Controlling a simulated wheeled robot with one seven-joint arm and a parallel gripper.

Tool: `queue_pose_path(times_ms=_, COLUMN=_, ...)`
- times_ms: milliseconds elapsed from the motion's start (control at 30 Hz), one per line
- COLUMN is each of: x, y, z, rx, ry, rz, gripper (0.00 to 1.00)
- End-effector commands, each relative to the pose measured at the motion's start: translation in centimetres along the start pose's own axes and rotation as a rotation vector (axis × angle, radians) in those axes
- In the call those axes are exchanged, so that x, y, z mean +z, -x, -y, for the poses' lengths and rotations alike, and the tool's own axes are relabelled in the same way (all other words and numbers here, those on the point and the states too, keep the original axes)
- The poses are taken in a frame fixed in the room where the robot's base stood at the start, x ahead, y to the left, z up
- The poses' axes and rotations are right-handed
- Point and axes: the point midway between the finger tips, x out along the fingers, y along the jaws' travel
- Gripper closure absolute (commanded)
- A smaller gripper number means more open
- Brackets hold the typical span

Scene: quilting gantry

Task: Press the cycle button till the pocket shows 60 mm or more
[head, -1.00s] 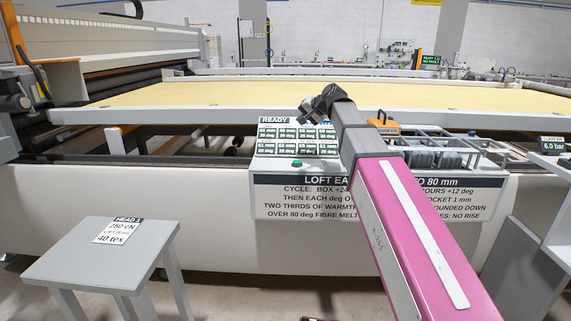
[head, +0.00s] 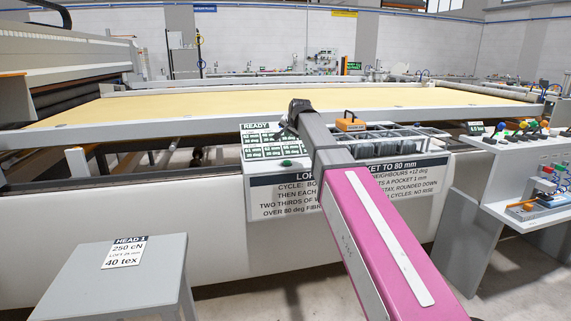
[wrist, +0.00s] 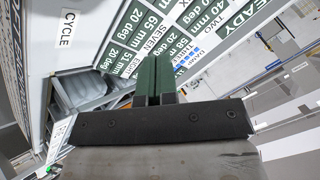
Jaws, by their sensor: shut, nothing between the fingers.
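The green cycle button (head: 286,163) sits on the sloped front of the control box, under the display panel (head: 268,146). The panel reads READY above two rows of green cells, too small to read in the head view. In the wrist view, the tilted panel (wrist: 143,27) shows cells such as 65 mm and 51 mm at 20 deg, and a CYCLE label (wrist: 68,28) lies at upper left. My gripper (wrist: 155,60) is shut and empty, its fingers in front of the panel. In the head view it is just above and right of the panel; contact cannot be told.
A rack of grey pockets (head: 395,142) and an orange-handled block (head: 350,124) stand right of the panel. A control desk (head: 508,150) with coloured knobs is at right. A grey stool (head: 75,275) with a HEAD 1 card stands at front left. The quilting bed (head: 250,103) spans behind.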

Motion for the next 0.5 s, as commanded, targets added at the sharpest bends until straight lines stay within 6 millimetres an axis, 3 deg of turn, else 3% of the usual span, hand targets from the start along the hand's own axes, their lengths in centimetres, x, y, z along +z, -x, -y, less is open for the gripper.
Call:
queue_pose_path(times_ms=267, x=0.2, y=-0.2, z=-0.2, rx=-0.001, ry=0.000, rz=0.001, gripper=1.00)
queue_pose_path(times_ms=500, x=1.4, y=-1.8, z=-1.4, rx=0.000, ry=0.000, rz=0.002, gripper=1.00)
